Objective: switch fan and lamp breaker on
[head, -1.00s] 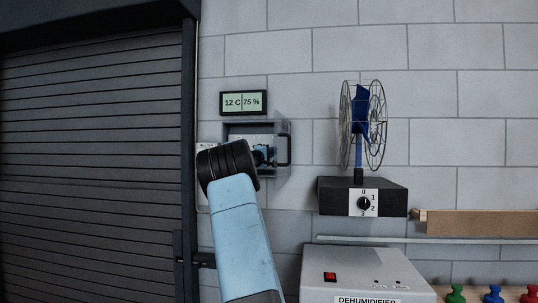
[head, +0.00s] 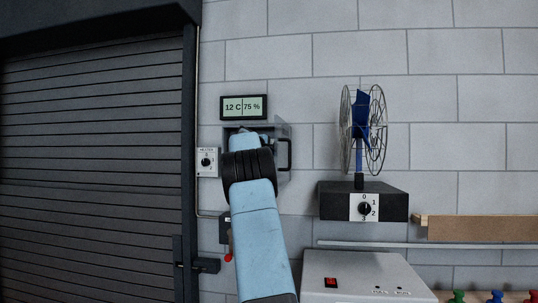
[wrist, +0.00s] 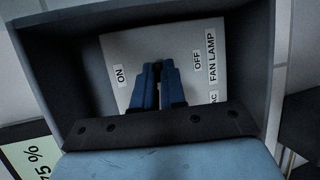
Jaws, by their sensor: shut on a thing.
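The grey breaker box (head: 285,131) is on the wall under the display, with its see-through cover swung to the right; my arm hides most of its inside. In the wrist view its pale panel (wrist: 125,50) carries an ON label (wrist: 120,76) at left, an OFF label (wrist: 197,60) at right and a FAN LAMP label (wrist: 213,57). My gripper (wrist: 158,72) is inside the box, its blue fingers shut between ON and OFF on a small dark breaker lever, mostly hidden by them. Which side the lever leans to cannot be told.
A display (head: 244,107) reads 12 C, 75 %. A heater dial (head: 206,161) is left of the box, and a red-knobbed lever (head: 228,257) hangs below. The fan (head: 361,130) stands right on its dial box (head: 335,201). A dehumidifier (head: 350,268) is lower right.

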